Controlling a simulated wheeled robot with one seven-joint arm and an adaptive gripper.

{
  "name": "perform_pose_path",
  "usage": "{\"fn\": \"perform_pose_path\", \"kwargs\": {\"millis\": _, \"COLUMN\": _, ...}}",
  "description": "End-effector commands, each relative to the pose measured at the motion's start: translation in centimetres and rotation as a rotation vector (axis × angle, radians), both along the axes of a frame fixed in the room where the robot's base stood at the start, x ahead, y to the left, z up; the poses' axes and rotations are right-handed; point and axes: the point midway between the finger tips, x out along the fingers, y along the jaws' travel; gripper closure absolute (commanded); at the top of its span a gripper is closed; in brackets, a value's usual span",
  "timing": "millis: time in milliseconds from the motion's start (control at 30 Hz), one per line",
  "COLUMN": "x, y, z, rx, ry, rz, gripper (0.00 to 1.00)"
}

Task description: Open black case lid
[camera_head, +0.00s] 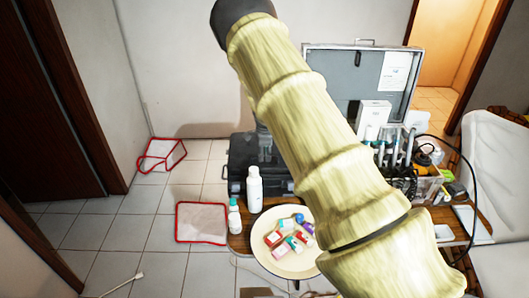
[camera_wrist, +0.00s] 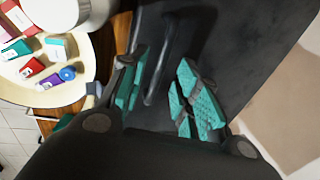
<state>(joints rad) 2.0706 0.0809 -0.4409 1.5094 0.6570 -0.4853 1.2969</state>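My arm hides the gripper in the head view.
A cream round tray (camera_head: 291,266) with several small boxes and bottles sits on a wooden table in front of the case. A white bottle (camera_head: 254,190) stands beside it. An open grey case (camera_head: 345,85) with instruments is at right.

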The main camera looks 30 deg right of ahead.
Motion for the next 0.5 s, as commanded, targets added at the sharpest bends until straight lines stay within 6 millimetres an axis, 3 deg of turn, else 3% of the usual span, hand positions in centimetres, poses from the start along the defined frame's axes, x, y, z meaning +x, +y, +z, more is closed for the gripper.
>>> {"fn": "perform_pose_path", "kwargs": {"millis": 433, "x": 0.06, "y": -0.1, "z": -0.76, "rx": 0.001, "ry": 0.001, "rz": -0.001, "gripper": 0.68}}
{"fn": "perform_pose_path", "kwargs": {"millis": 500, "x": 0.06, "y": -0.1, "z": -0.76, "rx": 0.001, "ry": 0.001, "rz": -0.001, "gripper": 0.79}}
